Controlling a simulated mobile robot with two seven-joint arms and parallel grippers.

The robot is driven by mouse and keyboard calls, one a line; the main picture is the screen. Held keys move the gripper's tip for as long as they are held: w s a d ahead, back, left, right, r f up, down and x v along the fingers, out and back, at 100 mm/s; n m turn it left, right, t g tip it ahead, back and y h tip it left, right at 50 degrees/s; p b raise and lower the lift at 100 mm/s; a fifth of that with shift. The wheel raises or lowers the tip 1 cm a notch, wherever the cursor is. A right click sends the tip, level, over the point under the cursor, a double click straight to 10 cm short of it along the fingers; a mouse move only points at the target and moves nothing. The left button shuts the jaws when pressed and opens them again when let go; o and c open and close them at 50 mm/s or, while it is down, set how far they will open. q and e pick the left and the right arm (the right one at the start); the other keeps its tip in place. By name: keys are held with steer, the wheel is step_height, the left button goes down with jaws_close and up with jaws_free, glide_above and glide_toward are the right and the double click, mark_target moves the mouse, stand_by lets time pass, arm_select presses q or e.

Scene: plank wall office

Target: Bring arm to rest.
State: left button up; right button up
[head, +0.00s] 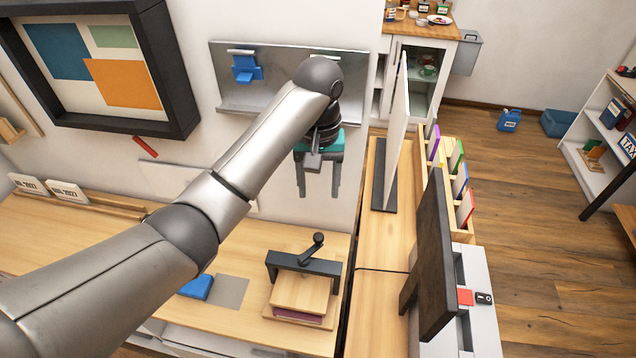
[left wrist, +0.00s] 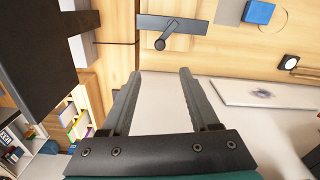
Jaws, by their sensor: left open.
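My left arm reaches in from the left in the head view. Its gripper (head: 319,190) hangs in front of the wall, above the back of the wooden desk (head: 240,245), with its fingers pointing down. The fingers are apart with nothing between them. In the left wrist view the same gripper (left wrist: 160,72) shows two spread fingers and an empty gap. My right gripper is in neither view.
A wooden press with a black handle (head: 300,282) stands below the gripper. A blue block (head: 197,287) lies on the desk. A metal wall panel (head: 230,90) holds a blue item. A dark monitor (head: 433,250) stands to the right. The floor (head: 540,240) at right is mostly clear.

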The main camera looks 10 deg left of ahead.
arm_select(q)
steer(key=shift+s+r, duration=0.1)
steer(key=shift+r, duration=0.1)
stand_by(0.5)
steer(key=s+f+m+t+h, duration=0.2)
steer(key=s+f, duration=0.9)
steer(key=s, duration=0.2)
steer(key=s+a+r+m+t+y, duration=0.1)
steer(key=s+a+m+t+y, duration=0.1)
steer(key=s+a, duration=0.85)
steer(key=s+d+f+g+b, duration=0.15)
steer(key=f+b, duration=0.45)
steer(key=f, duration=1.1)
steer(key=s+f+b, duration=0.2)
steer(key=f+b, duration=0.4)
steer(key=f, duration=1.1)
steer(key=s+a+f+b, duration=0.1)
steer(key=s+f+b, duration=0.4)
steer(key=s+f, duration=0.3)
steer(key=s+a+f+g+b, duration=0.1)
steer(key=s+f+b, duration=0.5)
steer(key=f, duration=1.1)
steer(key=shift+s+a+f, duration=0.25)
steer(key=shift+s+a, duration=0.2)
steer(key=shift+s, duration=0.45)
